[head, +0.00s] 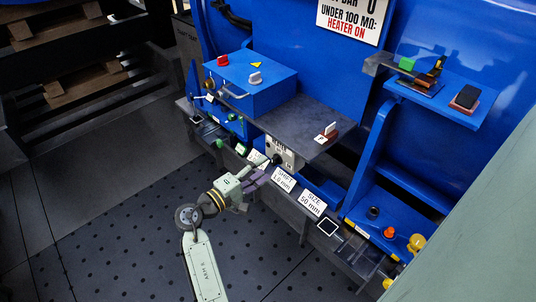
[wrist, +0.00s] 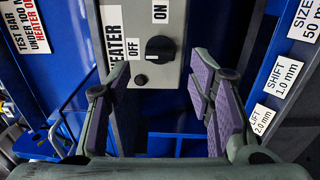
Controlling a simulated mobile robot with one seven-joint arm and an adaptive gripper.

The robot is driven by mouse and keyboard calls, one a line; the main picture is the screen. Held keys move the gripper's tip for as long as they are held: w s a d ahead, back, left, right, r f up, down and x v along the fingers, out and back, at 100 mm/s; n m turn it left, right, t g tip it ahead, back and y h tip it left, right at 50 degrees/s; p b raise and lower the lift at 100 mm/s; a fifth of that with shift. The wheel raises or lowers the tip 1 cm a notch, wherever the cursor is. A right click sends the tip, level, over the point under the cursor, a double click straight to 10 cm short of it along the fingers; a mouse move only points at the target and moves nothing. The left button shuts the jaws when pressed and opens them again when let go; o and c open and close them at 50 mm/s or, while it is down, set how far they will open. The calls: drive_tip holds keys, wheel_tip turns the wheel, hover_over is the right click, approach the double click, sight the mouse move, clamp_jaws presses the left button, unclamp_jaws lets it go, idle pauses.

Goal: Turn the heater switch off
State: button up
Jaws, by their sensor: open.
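The heater switch is a black rotary knob (wrist: 160,48) on a grey box (wrist: 143,85), with ON printed above it and OFF to its left in the wrist view. A pale mark shows on the knob's lower left; I cannot tell its exact setting. The grey box (head: 285,152) also shows in the head view, under the grey shelf and partly hidden by my gripper (head: 262,170). In the wrist view my gripper (wrist: 158,70) is open, its purple-padded fingers on either side of the knob and apart from it. Nothing is between them.
A blue control box (head: 262,92) stands on the grey shelf (head: 302,112) above. Label plates (head: 283,179) line the rail to the right of the switch. A blue ledge (head: 447,97) with small parts is farther right. The dotted floor (head: 120,230) is clear at left.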

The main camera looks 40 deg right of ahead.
drive_tip(key=a, duration=0.8)
drive_tip(key=shift+s, duration=0.3)
